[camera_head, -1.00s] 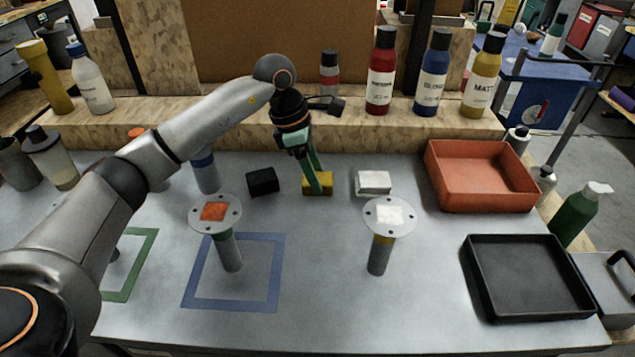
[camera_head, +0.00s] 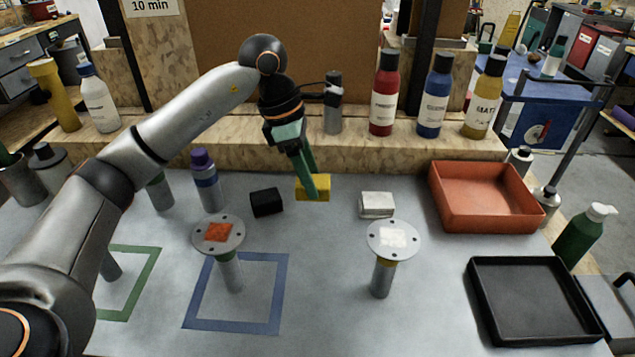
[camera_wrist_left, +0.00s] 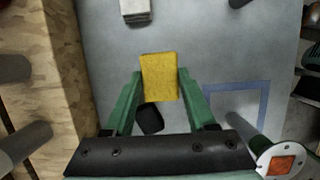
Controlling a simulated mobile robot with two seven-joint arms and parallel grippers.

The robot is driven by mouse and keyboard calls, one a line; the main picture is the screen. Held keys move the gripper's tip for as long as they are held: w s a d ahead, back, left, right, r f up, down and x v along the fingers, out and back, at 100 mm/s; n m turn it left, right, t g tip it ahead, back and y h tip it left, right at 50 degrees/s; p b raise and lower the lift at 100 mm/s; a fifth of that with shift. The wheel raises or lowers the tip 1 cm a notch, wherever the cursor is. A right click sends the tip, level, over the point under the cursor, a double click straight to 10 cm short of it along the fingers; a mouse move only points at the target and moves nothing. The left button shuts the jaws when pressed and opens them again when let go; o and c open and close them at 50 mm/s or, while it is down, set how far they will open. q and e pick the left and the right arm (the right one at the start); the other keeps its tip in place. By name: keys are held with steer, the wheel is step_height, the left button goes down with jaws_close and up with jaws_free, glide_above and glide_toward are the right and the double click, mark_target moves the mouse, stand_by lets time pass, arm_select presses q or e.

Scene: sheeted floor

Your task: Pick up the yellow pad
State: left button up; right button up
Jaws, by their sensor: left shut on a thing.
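The yellow pad (camera_head: 318,187) is a small block at the middle of the table, between a black pad and a white pad. My left gripper (camera_head: 312,190) reaches down to it from above, with its green fingers shut on it. In the left wrist view the yellow pad (camera_wrist_left: 160,77) sits between the two green fingertips (camera_wrist_left: 160,88). The pad appears lifted above the grey tabletop. My right gripper is not in view.
A black pad (camera_head: 266,202) lies to the left and a white pad (camera_head: 376,205) to the right. Two round-topped posts (camera_head: 218,235) (camera_head: 393,240) stand in front. An orange tray (camera_head: 485,197) and a black tray (camera_head: 533,300) are at the right. Bottles line the wooden ledge behind.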

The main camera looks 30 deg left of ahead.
arm_select(q)
steer(key=s+r, duration=0.5)
steer(key=s, duration=0.5)
steer(key=shift+s+d+r, duration=0.15)
steer(key=shift+d+r, duration=0.15)
steer(key=shift+d, duration=0.15)
steer(key=o, duration=0.8)
steer(key=shift+c, duration=0.2)
steer(key=c, duration=0.6)
